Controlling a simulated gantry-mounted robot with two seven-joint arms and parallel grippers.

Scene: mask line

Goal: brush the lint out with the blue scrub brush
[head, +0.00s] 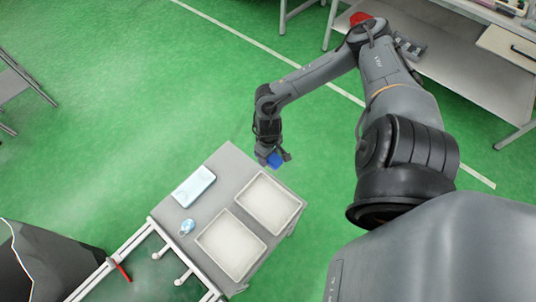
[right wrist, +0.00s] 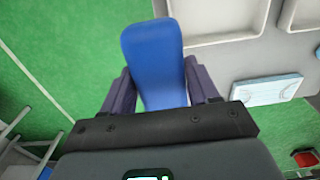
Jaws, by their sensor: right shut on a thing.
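My right gripper (head: 270,153) is shut on the blue scrub brush (head: 275,160), over the far corner of the grey cart top (head: 229,155). In the right wrist view the brush (right wrist: 153,55) stands as a smooth blue block between the two dark fingers. Its bristles are hidden. Two shallow whitish trays sit on the cart: one tray (head: 270,203) nearer the gripper, the other tray (head: 231,245) nearer the bottom of the picture. I cannot make out any lint in them. My left gripper is not in view.
A pale blue flat pack (head: 193,186) and a small light blue item (head: 187,226) lie on the cart's left side. A white rail frame with a red handle (head: 121,269) adjoins the cart. A workbench (head: 470,75) stands at upper right. Green floor around the cart is mostly open.

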